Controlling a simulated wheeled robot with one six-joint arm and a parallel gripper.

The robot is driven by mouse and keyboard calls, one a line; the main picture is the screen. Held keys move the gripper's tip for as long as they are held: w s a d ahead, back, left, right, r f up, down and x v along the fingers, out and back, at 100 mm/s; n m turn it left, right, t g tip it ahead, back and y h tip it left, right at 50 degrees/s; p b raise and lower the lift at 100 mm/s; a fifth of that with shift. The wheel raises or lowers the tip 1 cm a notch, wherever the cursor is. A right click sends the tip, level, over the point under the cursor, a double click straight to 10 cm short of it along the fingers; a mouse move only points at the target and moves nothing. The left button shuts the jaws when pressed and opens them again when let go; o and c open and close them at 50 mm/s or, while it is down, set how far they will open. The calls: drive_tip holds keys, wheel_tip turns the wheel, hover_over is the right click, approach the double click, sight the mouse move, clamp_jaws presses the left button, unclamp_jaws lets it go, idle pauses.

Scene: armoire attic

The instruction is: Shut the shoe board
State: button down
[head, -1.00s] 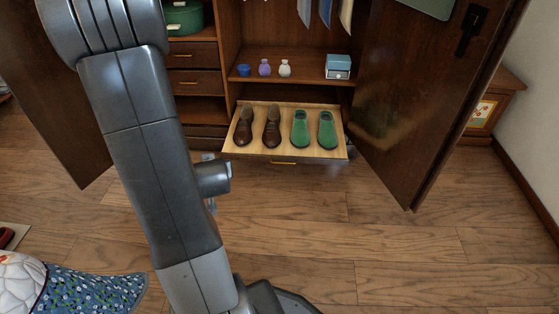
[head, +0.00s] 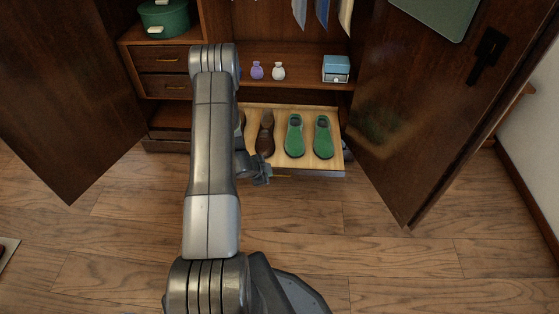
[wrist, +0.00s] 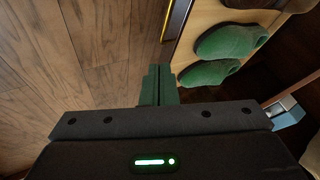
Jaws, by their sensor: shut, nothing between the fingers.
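The shoe board (head: 335,164) is a pale wooden pull-out board at the bottom of the armoire, and it sticks out from the cabinet. On it stand a pair of green shoes (head: 309,136) and a pair of brown shoes (head: 265,134), one of them mostly behind my arm. My gripper (head: 262,174) is low in front of the board's front edge, left of its middle. In the wrist view my gripper (wrist: 158,82) is shut and empty, beside the board's front edge with its brass handle (wrist: 175,22). I cannot tell whether it touches the board.
Both armoire doors stand open, the left (head: 65,95) and the right (head: 425,110), flanking the board. A shelf above holds a purple bottle (head: 257,71), a white bottle (head: 278,72) and a blue box (head: 336,68). The floor (head: 400,265) in front is clear.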

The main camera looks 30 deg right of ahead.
sight(285, 171)
drive_tip(key=shift+m, duration=0.5)
drive_tip(key=b+x, duration=0.1)
drive_tip(key=x, duration=0.3)
drive_tip(key=b+x, duration=0.1)
drive_tip(key=x, duration=0.3)
drive_tip(key=w+x, duration=0.1)
drive_tip(key=x, duration=0.4)
drive_tip(key=shift+d+r+b, duration=0.2)
drive_tip(key=shift+r+b, duration=0.05)
drive_tip(key=shift+b, duration=0.15)
drive_tip(key=shift+w+d, duration=0.4)
drive_tip(key=shift+w, duration=0.35)
drive_tip(key=shift+w, duration=0.1)
